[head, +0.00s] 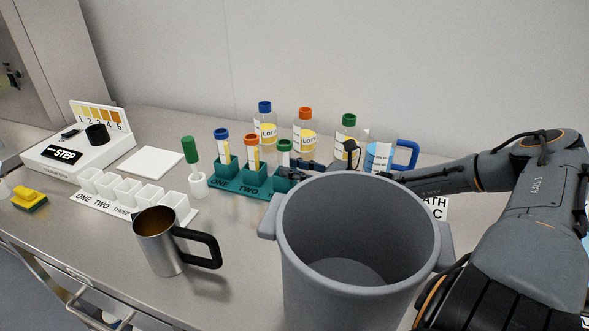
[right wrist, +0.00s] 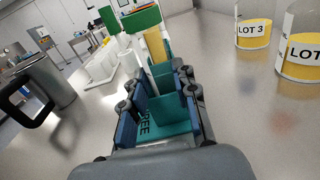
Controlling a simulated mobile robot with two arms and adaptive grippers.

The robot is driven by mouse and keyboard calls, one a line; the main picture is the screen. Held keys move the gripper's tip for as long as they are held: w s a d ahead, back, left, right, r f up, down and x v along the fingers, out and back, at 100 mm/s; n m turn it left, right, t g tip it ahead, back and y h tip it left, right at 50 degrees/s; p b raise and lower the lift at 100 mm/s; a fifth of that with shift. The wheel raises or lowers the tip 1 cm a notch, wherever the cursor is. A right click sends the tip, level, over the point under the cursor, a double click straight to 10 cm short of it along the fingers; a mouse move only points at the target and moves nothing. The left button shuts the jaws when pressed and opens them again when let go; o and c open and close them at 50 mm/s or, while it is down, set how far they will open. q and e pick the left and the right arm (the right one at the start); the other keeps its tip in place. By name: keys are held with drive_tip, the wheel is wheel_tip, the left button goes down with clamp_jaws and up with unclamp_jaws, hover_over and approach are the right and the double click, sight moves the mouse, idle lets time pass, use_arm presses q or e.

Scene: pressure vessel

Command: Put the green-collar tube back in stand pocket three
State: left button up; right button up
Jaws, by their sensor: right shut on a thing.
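The green-collar tube (head: 284,146) stands upright at the right end of the teal stand (head: 231,184), at pocket three. It appears seated in the pocket, though its lower part is hidden. In the right wrist view its green collar (right wrist: 141,18) tops a pale body with yellow. My right gripper (head: 291,168) reaches in from the right, low at this tube. In the right wrist view its fingers (right wrist: 156,88) straddle the tube and pocket, and it is shut on the tube. The blue-collar tube (head: 222,138) and orange-collar tube (head: 252,144) stand in the other two pockets. My left gripper is out of view.
A large grey pot (head: 300,260) stands in front of my right arm. Lot bottles (head: 305,130) and a blue-handled cup (head: 381,157) are behind. A steel mug (head: 160,245), white rack (head: 115,203) and green-topped vial (head: 193,165) are left.

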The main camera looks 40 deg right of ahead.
drive_tip(key=shift+f, duration=0.1)
drive_tip(key=o, duration=1)
drive_tip(key=shift+o, duration=0.2)
drive_tip(key=shift+r, duration=0.25)
drive_tip(key=p+v, duration=0.1)
drive_tip(key=v, duration=1.1)
drive_tip(key=shift+s, duration=0.1)
